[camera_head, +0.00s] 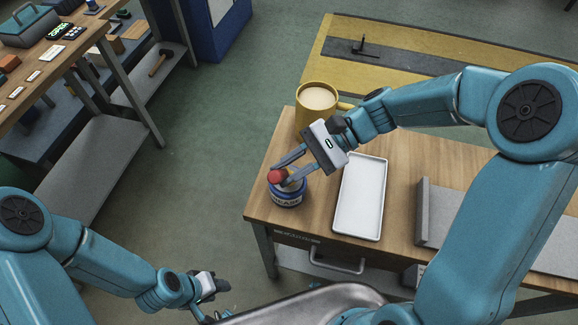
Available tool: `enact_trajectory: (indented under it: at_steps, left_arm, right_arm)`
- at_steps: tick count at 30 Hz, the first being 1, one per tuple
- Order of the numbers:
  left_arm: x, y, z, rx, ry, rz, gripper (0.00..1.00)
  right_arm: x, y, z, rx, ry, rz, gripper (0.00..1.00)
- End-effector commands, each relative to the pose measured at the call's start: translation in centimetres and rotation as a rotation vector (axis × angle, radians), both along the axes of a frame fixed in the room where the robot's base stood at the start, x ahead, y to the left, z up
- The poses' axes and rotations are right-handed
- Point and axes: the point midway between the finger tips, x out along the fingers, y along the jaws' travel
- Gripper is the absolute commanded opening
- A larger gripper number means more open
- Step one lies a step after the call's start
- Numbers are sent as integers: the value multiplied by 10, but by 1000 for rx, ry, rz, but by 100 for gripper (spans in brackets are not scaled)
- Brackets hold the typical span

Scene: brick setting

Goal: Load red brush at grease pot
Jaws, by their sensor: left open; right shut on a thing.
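My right gripper (290,172) is shut on the red brush (277,176), whose red end shows at the fingertips. It holds the brush over the blue grease pot (287,194), which stands near the left edge of the wooden table. The fingers and brush hide part of the pot's mouth, and I cannot tell how deep the brush reaches. My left gripper (213,312) is open and low at the bottom of the view, well away from the pot, partly cut off by the frame.
A yellow mug (302,121) with a light drink stands behind the pot. A white tray (345,228) lies to its right, then a grey metal channel (447,216). A metal rim (345,292) shows at the bottom. A workbench (75,48) with tools stands at left; open floor lies between.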

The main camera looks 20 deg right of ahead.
Motion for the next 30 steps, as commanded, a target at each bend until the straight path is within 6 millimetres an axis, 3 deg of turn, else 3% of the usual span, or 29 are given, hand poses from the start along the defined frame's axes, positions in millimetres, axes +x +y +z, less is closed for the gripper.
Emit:
enact_trajectory:
  at_steps: [8, 30]
  left_arm:
    - [0, 0, 4, 0, 0, 0, 43]
    - [0, 0, 61, 0, 0, 0, 43]
  right_arm:
    - [0, 0, 4, -1, 0, 0, 0]
    - [0, 0, 69, -1, 0, 0, 0]
